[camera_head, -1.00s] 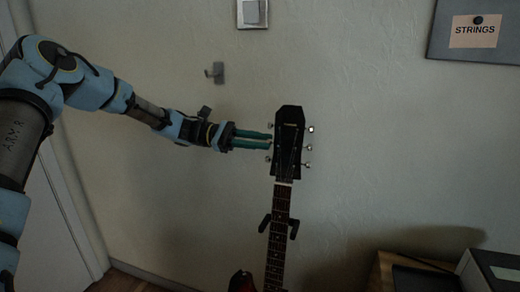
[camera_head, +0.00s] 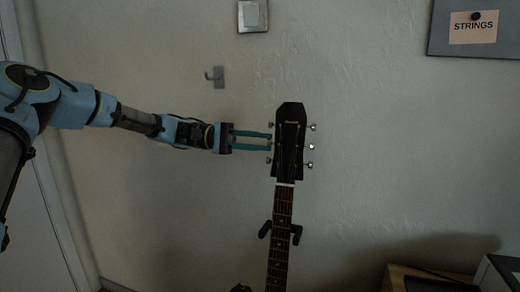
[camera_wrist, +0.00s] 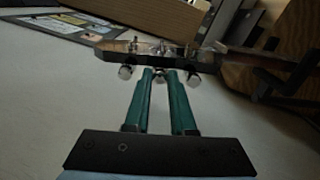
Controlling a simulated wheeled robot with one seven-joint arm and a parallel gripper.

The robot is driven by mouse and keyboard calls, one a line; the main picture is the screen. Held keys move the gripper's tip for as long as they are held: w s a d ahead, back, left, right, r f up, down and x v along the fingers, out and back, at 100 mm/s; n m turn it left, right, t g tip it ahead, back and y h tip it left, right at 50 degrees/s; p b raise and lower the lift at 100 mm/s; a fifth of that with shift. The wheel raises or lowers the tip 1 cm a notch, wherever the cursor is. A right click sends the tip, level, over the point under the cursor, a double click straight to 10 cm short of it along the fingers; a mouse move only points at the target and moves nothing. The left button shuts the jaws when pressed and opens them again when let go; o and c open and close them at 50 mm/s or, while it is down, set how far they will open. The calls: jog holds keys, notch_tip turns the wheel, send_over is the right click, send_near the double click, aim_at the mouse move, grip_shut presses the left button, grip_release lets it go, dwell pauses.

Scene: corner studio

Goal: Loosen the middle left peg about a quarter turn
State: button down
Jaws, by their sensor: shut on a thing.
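The guitar headstock (camera_head: 290,140) is black and stands upright against the wall, with tuning pegs on both sides. My gripper (camera_head: 270,141) reaches in from the left at the middle left peg, with one finger above the other. In the wrist view my gripper (camera_wrist: 160,76) has its two teal fingers shut on the middle left peg (camera_wrist: 160,73), which is mostly hidden between the tips. The two neighbouring left pegs show clear of the fingers, the upper one (camera_head: 270,125) and the lower one (camera_head: 269,160).
A wall hook (camera_head: 215,77) and a light switch (camera_head: 252,15) are above my arm. A board with a STRINGS label (camera_head: 473,28) hangs at the upper right. Boxes stand at the lower right.

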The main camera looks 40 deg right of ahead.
jog(key=shift+m, duration=0.5)
jog(key=c, duration=0.8)
grip_release()
jog(key=shift+o, duration=0.2)
jog(key=b+v, duration=0.2)
jog(key=v, duration=0.8)
jog(key=shift+w+a, duration=0.2)
jog(key=shift+w, duration=0.15)
jog(key=shift+f, duration=0.1)
